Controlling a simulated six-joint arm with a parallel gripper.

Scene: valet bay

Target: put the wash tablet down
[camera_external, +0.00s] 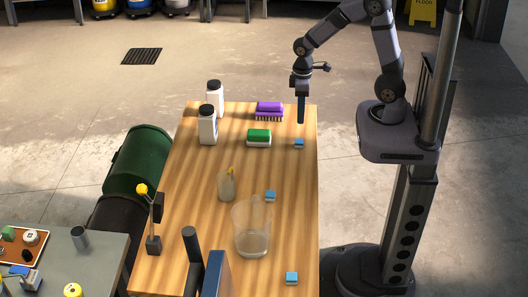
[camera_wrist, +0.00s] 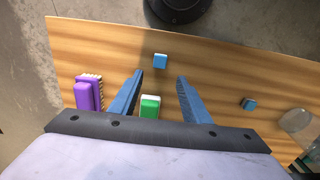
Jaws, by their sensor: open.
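Several small blue wash tablets lie on the wooden table. One tablet (camera_external: 299,143) rests near the table's right edge, beside the green-topped block; it also shows in the wrist view (camera_wrist: 160,60). My gripper (camera_external: 301,121) is above that tablet, fingers pointing down. In the wrist view its blue fingers (camera_wrist: 160,77) are spread with nothing between them, and the tablet lies just past the tips. A second tablet (camera_external: 270,196) is mid-table and also shows in the wrist view (camera_wrist: 248,103). A third tablet (camera_external: 291,278) is near the front right.
A purple brush (camera_external: 269,111) and a green-topped block (camera_external: 259,137) stand close to my gripper. Two white bottles (camera_external: 208,125) are at the back left. A clear container (camera_external: 252,229) and a smaller cup (camera_external: 226,187) stand mid-table. Bare wood (camera_external: 297,180) lies along the right side.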

